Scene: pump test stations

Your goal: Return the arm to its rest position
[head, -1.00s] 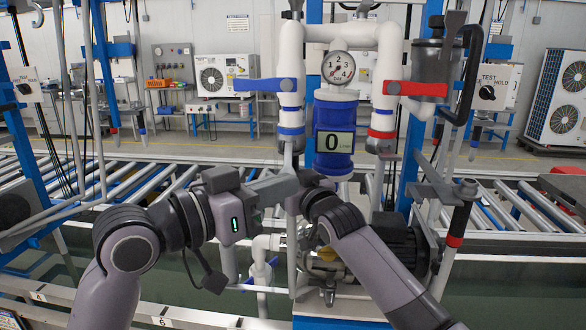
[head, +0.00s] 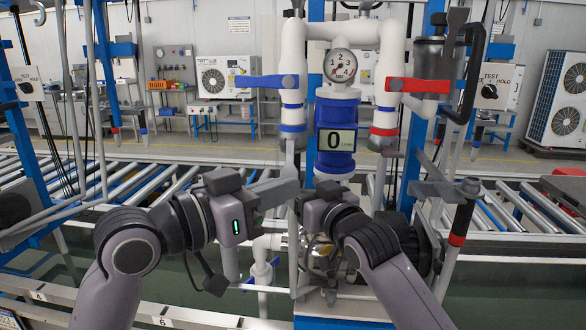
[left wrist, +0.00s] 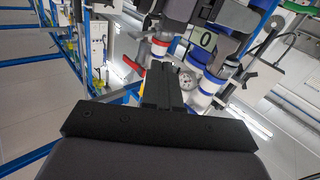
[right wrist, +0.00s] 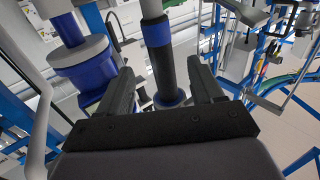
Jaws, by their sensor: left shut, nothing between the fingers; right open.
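My left gripper (head: 288,190) is shut and empty, held in front of the pump station below the blue meter. In the left wrist view its fingers (left wrist: 162,86) lie together. My right gripper (head: 318,212) is just right of the left one; its fingertips are hard to make out in the head view. In the right wrist view its fingers (right wrist: 162,72) are spread apart. A dark pipe with blue bands (right wrist: 160,55) shows beyond and between them, and I see no grip on it. Both arms are bent, with forearms reaching in from the lower corners.
The station carries a blue meter reading 0 (head: 335,110), a round gauge (head: 340,65), a blue-handled valve (head: 270,83) and a red-handled valve (head: 418,86). White pipes and a dark motor (head: 405,240) stand close to my right arm. Roller conveyors (head: 130,185) run on both sides.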

